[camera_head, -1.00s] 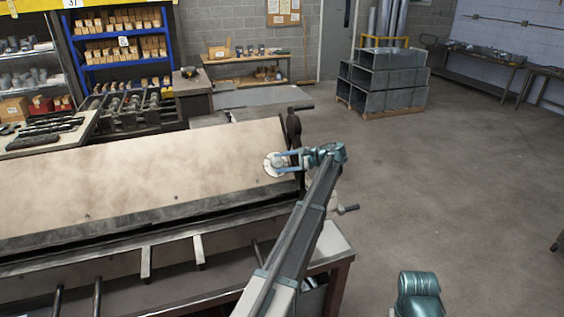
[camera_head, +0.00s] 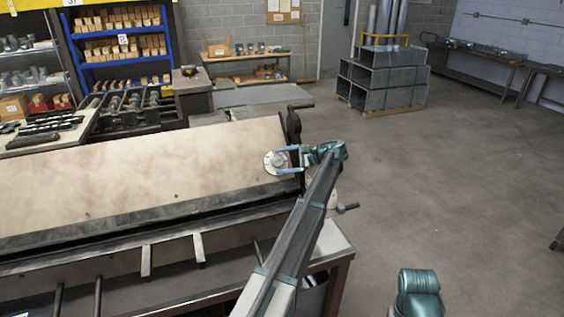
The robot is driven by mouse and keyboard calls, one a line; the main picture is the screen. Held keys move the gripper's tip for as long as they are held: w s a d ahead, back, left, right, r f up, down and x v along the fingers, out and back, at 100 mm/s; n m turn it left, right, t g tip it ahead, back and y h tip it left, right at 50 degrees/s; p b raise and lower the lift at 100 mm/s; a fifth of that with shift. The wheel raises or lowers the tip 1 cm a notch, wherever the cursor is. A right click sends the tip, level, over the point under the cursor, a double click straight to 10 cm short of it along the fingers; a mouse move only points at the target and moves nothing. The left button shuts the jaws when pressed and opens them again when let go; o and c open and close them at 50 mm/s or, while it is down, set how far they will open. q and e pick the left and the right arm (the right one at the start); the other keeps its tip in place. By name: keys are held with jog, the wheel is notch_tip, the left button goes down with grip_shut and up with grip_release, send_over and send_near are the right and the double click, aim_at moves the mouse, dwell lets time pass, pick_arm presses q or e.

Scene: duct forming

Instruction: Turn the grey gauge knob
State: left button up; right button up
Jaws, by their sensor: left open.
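The grey gauge knob (camera_head: 277,160) sits on a round pale dial (camera_head: 268,167) near the right end of the machine's broad tan plate (camera_head: 140,180). My left gripper (camera_head: 281,160) reaches it from the right. Its two blue fingers are open, one on the far side of the knob and one on the near side. I cannot tell whether the fingers touch the knob. Of my right arm only a teal part (camera_head: 418,296) shows at the bottom right; its gripper is not in view.
A dark upright lever (camera_head: 293,126) stands at the machine's right end, close behind my left gripper. A small crank handle (camera_head: 347,207) sticks out below my left arm. Stacked metal ducts (camera_head: 383,83) stand at the back.

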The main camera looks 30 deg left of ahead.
pick_arm(q)
jog(key=p+v, duration=0.5)
jog(key=v, duration=0.8)
jog(key=shift+d, duration=0.3)
jog(key=s+d+f+h+b, duration=0.4)
jog(key=s+d+f, duration=0.5)
jog(key=s, duration=0.4)
jog(key=s+d+f+n+t+h+b, duration=0.1)
jog(key=s+d+f+h+b, duration=0.3)
jog(key=s+d+f, duration=0.5)
jog(key=s+d+f+h+b, duration=0.4)
jog(key=s+d+f+b, duration=0.3)
jog(key=s, duration=1.1)
jog(key=d+f, duration=0.3)
jog(key=d, duration=0.2)
jog(key=shift+s+n+t, duration=0.4)
jog(key=shift+f, duration=0.1)
